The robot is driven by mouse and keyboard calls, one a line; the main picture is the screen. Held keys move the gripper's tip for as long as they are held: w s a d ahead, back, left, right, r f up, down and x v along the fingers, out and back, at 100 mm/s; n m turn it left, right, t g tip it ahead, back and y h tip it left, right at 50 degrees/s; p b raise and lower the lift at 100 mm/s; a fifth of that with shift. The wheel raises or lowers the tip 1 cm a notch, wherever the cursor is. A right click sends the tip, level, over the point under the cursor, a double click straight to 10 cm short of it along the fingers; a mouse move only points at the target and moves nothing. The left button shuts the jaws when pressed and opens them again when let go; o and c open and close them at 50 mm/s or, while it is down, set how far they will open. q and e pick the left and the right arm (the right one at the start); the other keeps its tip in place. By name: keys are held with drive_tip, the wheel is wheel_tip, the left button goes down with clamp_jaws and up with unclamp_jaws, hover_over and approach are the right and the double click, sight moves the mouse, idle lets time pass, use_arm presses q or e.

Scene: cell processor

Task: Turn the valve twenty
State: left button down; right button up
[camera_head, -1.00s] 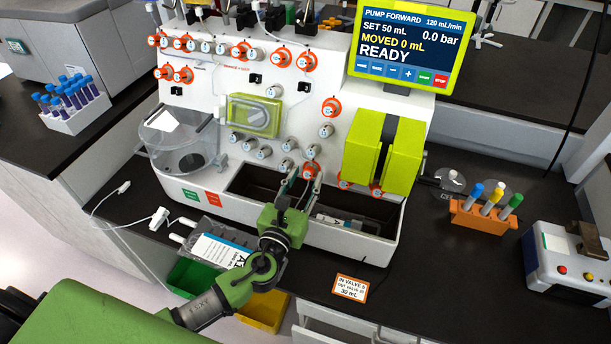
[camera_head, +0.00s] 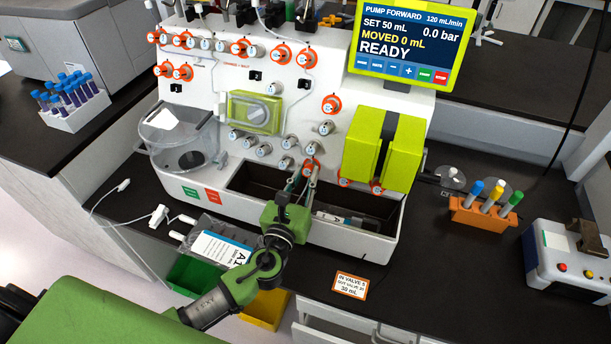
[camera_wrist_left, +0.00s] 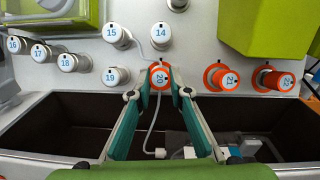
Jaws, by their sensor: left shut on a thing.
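Valve twenty (camera_wrist_left: 160,74) is a round knob with an orange ring at the top middle of the left wrist view, and its number reads sideways. In the head view it shows low on the machine's white front (camera_head: 309,164). My left gripper (camera_wrist_left: 161,90) has its two green fingers on either side of this knob, shut on it at the fingertips. In the head view the left gripper (camera_head: 303,180) reaches over the machine's front trough. The fingers hide part of the knob. My right gripper is not in view.
Valves 14 (camera_wrist_left: 161,32), 15 (camera_wrist_left: 113,33) and 19 (camera_wrist_left: 112,77) sit close by, with orange valves 21 (camera_wrist_left: 223,79) and 22 (camera_wrist_left: 275,80) to the right. The dark trough (camera_wrist_left: 60,115) lies below. The screen (camera_head: 408,42) reads READY.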

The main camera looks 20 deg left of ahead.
use_arm(q)
drive_tip(key=n+y, duration=0.1)
drive_tip(key=n, duration=0.1)
drive_tip(key=n+y, duration=0.1)
drive_tip(key=n, duration=0.2)
drive_tip(key=shift+d+g, duration=0.15)
drive_tip(key=shift+g, duration=0.15)
drive_tip(key=n+y, duration=0.1)
drive_tip(key=n, duration=0.1)
drive_tip(key=n+g+y, duration=0.1)
drive_tip(key=n, duration=0.2)
drive_tip(key=shift+d+r, duration=0.1)
drive_tip(key=shift+r, duration=0.05)
drive_tip(key=n+g+y+p, duration=0.1)
drive_tip(key=n, duration=0.3)
drive_tip(key=shift+r, duration=0.15)
drive_tip(key=shift+w+d+n+g+p, duration=0.1)
drive_tip(key=shift+n+g+p, duration=0.95)
drive_tip(key=shift+n, duration=0.95)
drive_tip(key=c, duration=1.9)
unclamp_jaws()
